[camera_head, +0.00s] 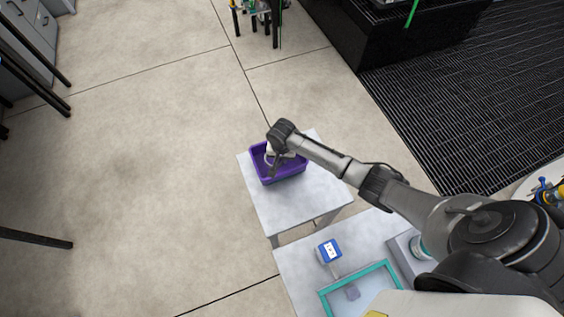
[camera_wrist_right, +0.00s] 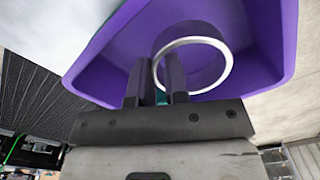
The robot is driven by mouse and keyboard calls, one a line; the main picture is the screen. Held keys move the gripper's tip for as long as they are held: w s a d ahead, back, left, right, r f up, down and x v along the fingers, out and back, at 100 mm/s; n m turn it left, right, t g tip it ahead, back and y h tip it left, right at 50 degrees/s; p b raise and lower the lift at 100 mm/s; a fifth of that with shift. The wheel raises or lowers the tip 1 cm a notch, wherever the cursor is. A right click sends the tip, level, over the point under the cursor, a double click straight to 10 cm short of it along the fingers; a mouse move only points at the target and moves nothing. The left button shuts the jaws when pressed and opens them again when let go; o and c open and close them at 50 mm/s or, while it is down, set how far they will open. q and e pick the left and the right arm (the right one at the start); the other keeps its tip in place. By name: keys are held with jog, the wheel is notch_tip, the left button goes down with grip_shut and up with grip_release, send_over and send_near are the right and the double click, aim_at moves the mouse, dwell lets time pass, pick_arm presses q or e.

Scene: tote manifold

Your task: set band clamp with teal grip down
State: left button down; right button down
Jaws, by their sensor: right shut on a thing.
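The band clamp is a silver ring (camera_wrist_right: 228,62) with a bit of teal grip (camera_wrist_right: 160,97) showing between my fingers in the right wrist view. My right gripper (camera_wrist_right: 161,84) is shut on the teal grip. The ring lies just beyond the fingertips, in front of the inside of a purple tote (camera_wrist_right: 268,35). In the head view my right gripper (camera_head: 272,168) reaches over the purple tote (camera_head: 285,179), and the clamp is mostly hidden there by the gripper. I cannot tell whether the ring touches the tote floor. My left gripper is not in view.
The tote stands on a white table (camera_head: 280,212). A nearer table holds a blue device (camera_head: 328,251) and a teal-rimmed tray (camera_head: 372,270). A dark slatted platform (camera_head: 480,100) lies at the right. Open floor (camera_head: 130,170) lies at the left.

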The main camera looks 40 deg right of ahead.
notch_tip(320, 180, down, 4)
jog(key=shift+r+b, duration=0.25)
jog(key=shift+b, duration=0.3)
jog(key=shift+f, duration=0.1)
jog(key=shift+f, duration=0.15)
jog(key=c, duration=1.1)
grip_release()
